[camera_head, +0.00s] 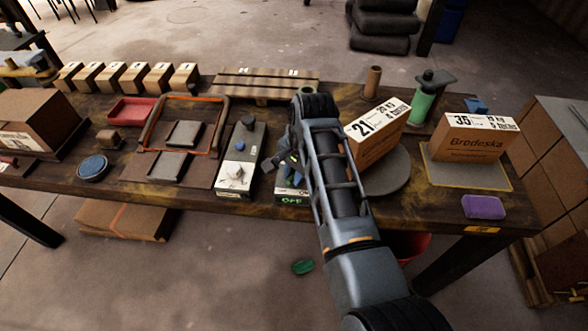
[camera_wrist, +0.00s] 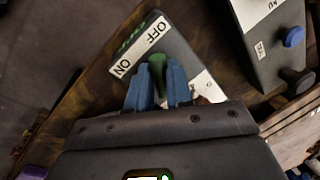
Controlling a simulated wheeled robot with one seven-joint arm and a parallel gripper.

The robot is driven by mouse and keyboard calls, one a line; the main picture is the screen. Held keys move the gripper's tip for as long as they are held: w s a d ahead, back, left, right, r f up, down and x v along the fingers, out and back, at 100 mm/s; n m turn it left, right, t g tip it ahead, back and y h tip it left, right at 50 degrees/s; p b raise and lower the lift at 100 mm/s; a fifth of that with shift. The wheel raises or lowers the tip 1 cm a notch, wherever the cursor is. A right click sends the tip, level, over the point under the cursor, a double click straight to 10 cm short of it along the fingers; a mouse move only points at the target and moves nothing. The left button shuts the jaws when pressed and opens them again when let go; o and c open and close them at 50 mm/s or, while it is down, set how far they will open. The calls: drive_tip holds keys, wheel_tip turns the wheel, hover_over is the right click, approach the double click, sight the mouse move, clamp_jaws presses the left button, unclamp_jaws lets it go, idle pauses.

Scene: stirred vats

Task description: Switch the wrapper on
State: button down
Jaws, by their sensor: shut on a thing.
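The wrapper's control box (camera_wrist: 180,50) is grey, with a white plate (camera_wrist: 122,67) lettered ON and OFF. A green handle (camera_wrist: 158,60) stands up from the box. My gripper (camera_wrist: 158,80) has its blue fingers shut on this handle, one on each side. In the head view my gripper (camera_head: 287,163) is over the box and my arm hides much of it. A grey round turntable (camera_head: 393,178) is right of my arm, with a carton marked 21 (camera_head: 375,137) on it.
Left of it stands another grey control box (camera_head: 241,160) with knobs. A green post (camera_head: 422,103), a carton marked 35 (camera_head: 475,140) on a plate and a purple block (camera_head: 483,206) are to the right. A wooden pallet (camera_head: 265,83) lies behind.

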drive_tip(key=n+p, duration=0.1)
drive_tip(key=n, duration=0.2)
drive_tip(key=shift+w+d+n+g, duration=0.1)
drive_tip(key=shift+n+g, duration=0.2)
drive_tip(key=n, duration=0.3)
drive_tip(key=shift+w+n+g, duration=0.1)
drive_tip(key=shift+n+g, duration=0.2)
drive_tip(key=shift+g, duration=0.1)
drive_tip(key=n, duration=0.4)
drive_tip(key=shift+w+d+n+g, duration=0.1)
drive_tip(key=shift+n+g, duration=0.2)
drive_tip(key=shift+g, duration=0.1)
drive_tip(key=shift+n+b, duration=0.6)
drive_tip(key=shift+n, duration=1.1)
drive_tip(key=shift+g, duration=0.3)
drive_tip(key=c, duration=1.1)
unclamp_jaws()
drive_tip(key=shift+o, duration=0.2)
drive_tip(key=shift+v, duration=3.9)
